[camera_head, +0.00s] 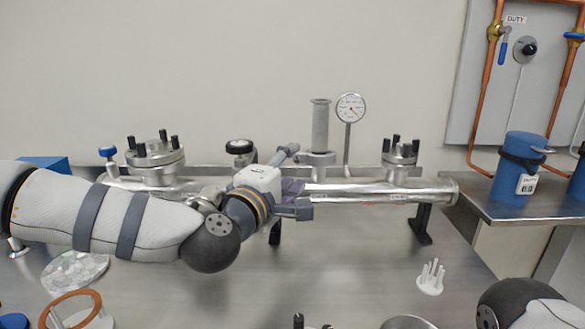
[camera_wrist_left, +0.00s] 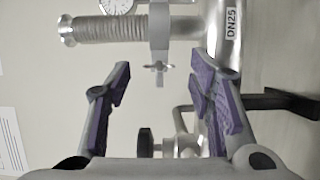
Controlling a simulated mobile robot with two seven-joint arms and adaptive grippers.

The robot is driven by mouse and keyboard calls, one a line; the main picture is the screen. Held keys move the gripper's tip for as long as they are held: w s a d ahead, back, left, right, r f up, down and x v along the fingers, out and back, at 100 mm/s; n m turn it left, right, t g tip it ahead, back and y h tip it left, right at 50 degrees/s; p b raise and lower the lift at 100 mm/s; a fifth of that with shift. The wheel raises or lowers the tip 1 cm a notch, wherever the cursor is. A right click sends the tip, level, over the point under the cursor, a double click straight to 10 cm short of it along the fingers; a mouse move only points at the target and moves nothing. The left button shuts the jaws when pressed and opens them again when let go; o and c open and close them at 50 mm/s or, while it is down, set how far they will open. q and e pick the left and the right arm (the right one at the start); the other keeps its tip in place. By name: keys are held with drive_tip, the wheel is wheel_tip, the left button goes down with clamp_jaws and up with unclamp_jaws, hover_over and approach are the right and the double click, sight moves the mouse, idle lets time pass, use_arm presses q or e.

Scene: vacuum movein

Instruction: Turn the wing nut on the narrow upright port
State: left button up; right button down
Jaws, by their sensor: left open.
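The narrow upright port (camera_head: 320,125) is a ribbed metal tube rising from the horizontal pipe. It lies sideways in the left wrist view (camera_wrist_left: 112,28). A clamp (camera_wrist_left: 159,30) wraps its base, and a small metal wing nut (camera_wrist_left: 158,72) sticks out from the clamp. I cannot make out the wing nut in the head view. My left gripper (camera_head: 298,181) is open in front of the pipe, just below the clamp. In the left wrist view its purple-padded fingers (camera_wrist_left: 163,78) stand either side of the wing nut, apart from it. My right gripper is out of view.
A round dial gauge (camera_head: 351,108) stands right of the port. Bolted flanged ports (camera_head: 155,160) (camera_head: 401,155) rise at either side, and a black knob (camera_head: 239,147) sits left. A white peg stand (camera_head: 431,278) is on the bench. A blue cylinder (camera_head: 514,175) stands right.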

use_arm(q)
drive_tip(key=shift+w+d, duration=0.2)
drive_tip(key=shift+w, duration=0.3)
clamp_jaws()
drive_tip(key=shift+r+m+p, duration=0.3)
drive_tip(key=shift+p, duration=0.05)
drive_tip(key=m+p, duration=0.1)
drive_tip(key=m+g+p, duration=0.1)
drive_tip(key=m+p, duration=0.1)
drive_tip(key=shift+s+r+y, duration=0.1)
drive_tip(key=shift+r+y, duration=0.3)
drive_tip(key=shift+d+f+m+p, duration=0.1)
drive_tip(key=shift+f+m+p, duration=0.05)
drive_tip(key=shift+m+p, duration=0.3)
drive_tip(key=shift+f+m+g+y, duration=0.4)
drive_tip(key=shift+m+g+y, duration=0.1)
drive_tip(key=shift+m, duration=0.15)
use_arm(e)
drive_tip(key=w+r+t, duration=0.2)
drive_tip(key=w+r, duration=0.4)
use_arm(q)
drive_tip(key=shift+f, duration=0.15)
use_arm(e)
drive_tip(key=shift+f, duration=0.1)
